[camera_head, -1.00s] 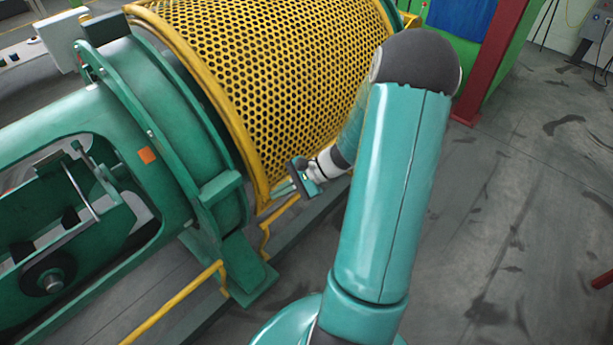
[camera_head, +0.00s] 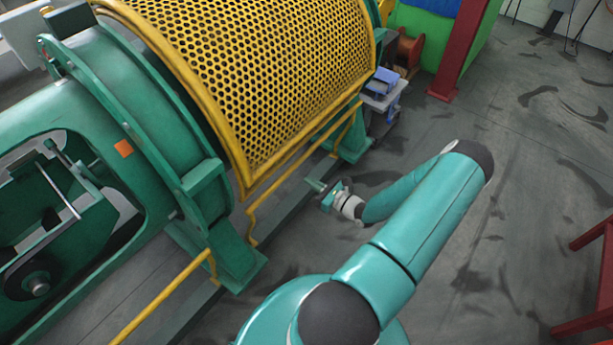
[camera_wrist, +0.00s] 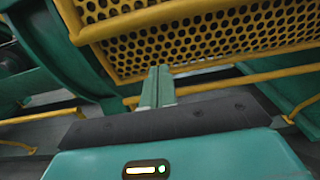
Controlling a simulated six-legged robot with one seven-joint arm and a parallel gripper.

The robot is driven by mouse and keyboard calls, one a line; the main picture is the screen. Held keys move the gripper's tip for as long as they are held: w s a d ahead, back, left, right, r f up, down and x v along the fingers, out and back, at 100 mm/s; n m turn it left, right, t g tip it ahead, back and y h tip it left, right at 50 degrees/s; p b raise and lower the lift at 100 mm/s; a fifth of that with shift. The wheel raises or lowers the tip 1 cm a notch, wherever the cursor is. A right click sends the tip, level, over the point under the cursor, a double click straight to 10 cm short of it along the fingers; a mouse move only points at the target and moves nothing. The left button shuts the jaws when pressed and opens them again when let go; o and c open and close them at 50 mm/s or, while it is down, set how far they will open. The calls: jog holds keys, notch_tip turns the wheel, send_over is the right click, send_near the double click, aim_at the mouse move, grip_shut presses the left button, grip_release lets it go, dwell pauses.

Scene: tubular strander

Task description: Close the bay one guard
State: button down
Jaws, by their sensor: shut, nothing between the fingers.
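The bay one guard (camera_head: 255,65) is a curved yellow perforated cover with a yellow frame, lying over the green strander drum in the head view. Its lower edge runs just above a yellow rail. In the wrist view the guard (camera_wrist: 205,35) fills the top, with its bottom frame bar crossing the picture. My gripper (camera_head: 316,185) is in front of the guard's lower edge, to the right of it and apart from it in the head view. In the wrist view my gripper's fingers (camera_wrist: 157,85) are together, empty, and point toward the guard's lower edge.
A yellow rail (camera_head: 300,160) runs along the machine's base below the guard. A green ring housing (camera_head: 140,130) stands at left. A small blue-topped stand (camera_head: 384,90) and a red post (camera_head: 462,50) are at the back right.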

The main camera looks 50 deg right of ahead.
jog(key=w+r, duration=0.4)
jog(key=w, duration=0.5)
jog(key=shift+a, duration=0.45)
jog(key=shift+w, duration=0.1)
